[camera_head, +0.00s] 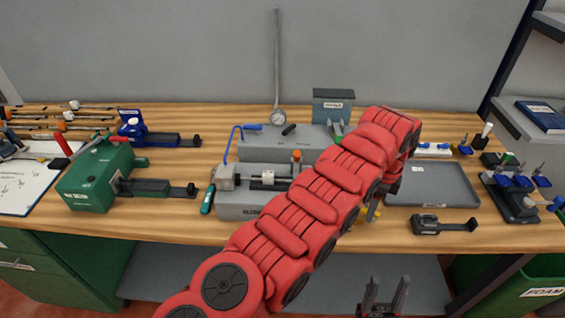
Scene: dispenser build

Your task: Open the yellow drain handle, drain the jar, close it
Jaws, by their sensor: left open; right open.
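My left arm reaches across the bench from the lower left and bends down at its far end. My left gripper (373,207) points down there, mostly hidden by the arm. A small yellow part (371,214), perhaps the drain handle, shows beside its fingertips; I cannot tell whether they touch it. The jar is not visible; my arm covers that part of the bench. My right gripper (385,290) is open and empty, low in front of the bench edge.
A grey tray (433,192) lies right of my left gripper, with a dark clamp (443,224) in front. A grey machine (252,205) stands left of my arm, and a green machine (100,175) farther left. Several small fixtures (515,195) crowd the right end.

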